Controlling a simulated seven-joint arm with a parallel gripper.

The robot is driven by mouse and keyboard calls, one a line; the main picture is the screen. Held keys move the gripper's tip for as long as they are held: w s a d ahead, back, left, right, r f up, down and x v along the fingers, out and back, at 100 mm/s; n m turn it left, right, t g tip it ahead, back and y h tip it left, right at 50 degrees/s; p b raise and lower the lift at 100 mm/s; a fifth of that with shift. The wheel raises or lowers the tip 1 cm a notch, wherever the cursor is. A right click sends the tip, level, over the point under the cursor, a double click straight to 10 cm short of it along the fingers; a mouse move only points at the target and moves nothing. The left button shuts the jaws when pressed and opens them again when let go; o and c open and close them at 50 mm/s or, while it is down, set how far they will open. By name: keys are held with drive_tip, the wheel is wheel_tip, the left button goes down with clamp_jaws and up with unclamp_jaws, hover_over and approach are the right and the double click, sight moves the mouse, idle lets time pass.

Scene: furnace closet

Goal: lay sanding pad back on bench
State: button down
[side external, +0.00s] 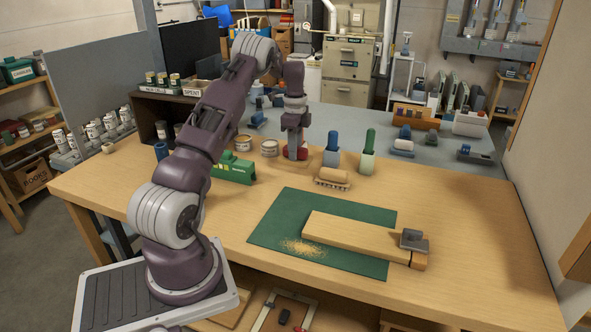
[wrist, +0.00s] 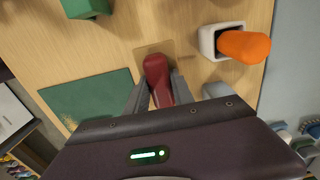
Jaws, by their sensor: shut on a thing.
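My gripper (side external: 296,146) is low over the back middle of the bench (side external: 460,230), pointing down. It is shut on a dark red block-like thing, which I take to be the sanding pad (side external: 303,154). In the wrist view the red pad (wrist: 157,78) sits between the two fingers (wrist: 158,92), its rounded end toward the top. A tan square patch (wrist: 146,52) lies on the bench beyond and partly under it. The pad is at or just above the bench; I cannot tell whether it touches. Its underside is hidden.
A green mat (side external: 270,217) with a board (side external: 350,236) and sawdust lies in front.

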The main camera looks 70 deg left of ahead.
sight(295, 164)
wheel_tip(295, 164, down, 5)
drive_tip(key=shift+f, duration=0.15)
drive_tip(key=shift+f, duration=0.15)
drive_tip(key=c, duration=1.1)
unclamp_jaws()
